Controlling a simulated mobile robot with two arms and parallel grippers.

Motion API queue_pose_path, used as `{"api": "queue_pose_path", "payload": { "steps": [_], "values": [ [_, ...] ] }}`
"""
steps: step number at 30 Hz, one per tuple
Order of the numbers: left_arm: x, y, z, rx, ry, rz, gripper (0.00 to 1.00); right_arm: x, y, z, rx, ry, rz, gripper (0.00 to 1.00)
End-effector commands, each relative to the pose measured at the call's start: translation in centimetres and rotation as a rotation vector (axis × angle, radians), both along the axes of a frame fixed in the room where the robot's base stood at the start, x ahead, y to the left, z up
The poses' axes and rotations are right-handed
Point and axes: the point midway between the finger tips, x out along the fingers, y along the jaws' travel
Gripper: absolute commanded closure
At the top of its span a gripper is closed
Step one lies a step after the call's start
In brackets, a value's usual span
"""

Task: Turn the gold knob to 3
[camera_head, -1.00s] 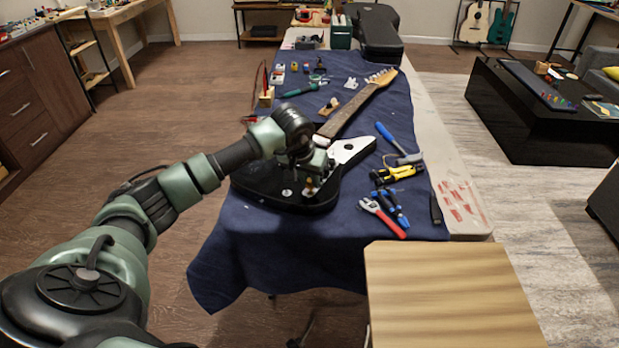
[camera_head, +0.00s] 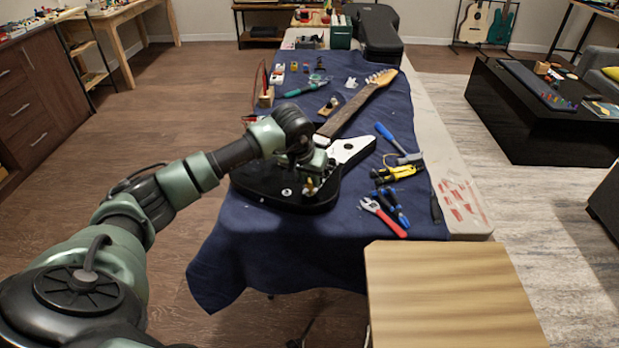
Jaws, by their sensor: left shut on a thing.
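The black electric guitar body (camera_head: 265,184) with a white plate (camera_head: 352,150) lies on the blue cloth of the workbench. Its neck (camera_head: 355,107) points away toward the back right. The gold knob (camera_head: 310,186) is a small gold spot near the body's front edge. My left gripper (camera_head: 309,180) reaches down over the guitar from the left and is shut on the gold knob. The gripper and wrist partly cover the knob, and its number marks are too small to read. My right gripper is not in view.
Red-handled pliers (camera_head: 385,217), blue-handled pliers (camera_head: 395,205), a yellow tool (camera_head: 393,174) and a blue-handled hammer (camera_head: 388,135) lie right of the guitar on the cloth (camera_head: 270,240). A wooden stool or table top (camera_head: 450,295) stands at the front right. Small parts lie farther back.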

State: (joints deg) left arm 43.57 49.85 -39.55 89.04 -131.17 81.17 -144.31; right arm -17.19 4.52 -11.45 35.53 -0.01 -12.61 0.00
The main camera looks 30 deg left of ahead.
Motion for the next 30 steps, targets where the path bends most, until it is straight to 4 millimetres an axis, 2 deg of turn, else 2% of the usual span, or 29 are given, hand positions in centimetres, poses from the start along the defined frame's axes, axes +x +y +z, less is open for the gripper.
{"api": "queue_pose_path", "payload": {
  "steps": [16,30],
  "values": [
    [0.0,0.1,-1.2,0.000,0.001,0.001,1.00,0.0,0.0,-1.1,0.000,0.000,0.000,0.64],
    [0.0,0.0,-1.3,0.000,0.000,0.001,1.00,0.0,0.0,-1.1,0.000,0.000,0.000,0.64]
  ]
}}
